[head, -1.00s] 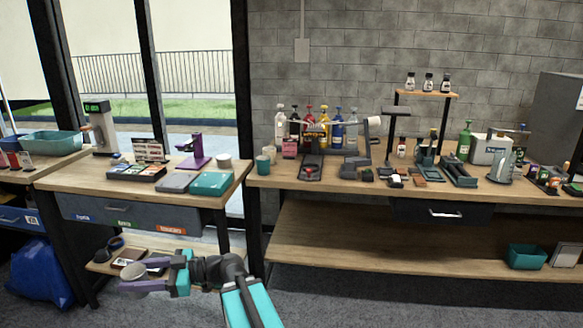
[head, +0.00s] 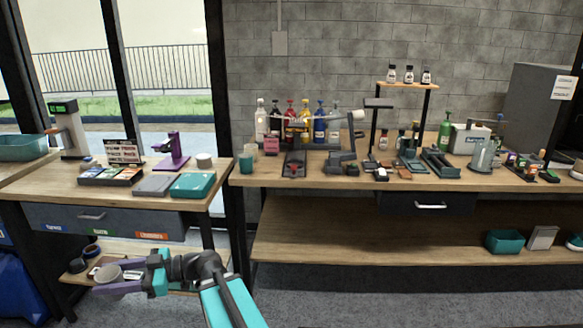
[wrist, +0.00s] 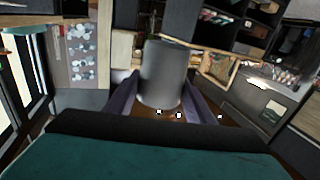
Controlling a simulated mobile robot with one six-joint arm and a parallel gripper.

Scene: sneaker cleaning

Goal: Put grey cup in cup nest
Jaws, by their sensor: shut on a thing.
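My gripper (head: 115,278) has purple fingers and is shut on the grey cup (head: 107,273). It holds the cup low at the left, in front of the left table's lower shelf. In the wrist view the grey cup (wrist: 163,72) stands between the two fingers (wrist: 158,100). A teal cup (head: 246,165) and a paler cup (head: 251,150) stand close together at the left end of the right bench. I cannot make out for certain which thing is the cup nest.
The left table (head: 60,190) bears a teal box (head: 192,185), a purple stand (head: 172,152) and a pale cup (head: 204,160). The right bench (head: 300,180) is crowded with bottles and tools. A dark post stands between the tables. The bench's lower shelf (head: 370,230) is mostly clear.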

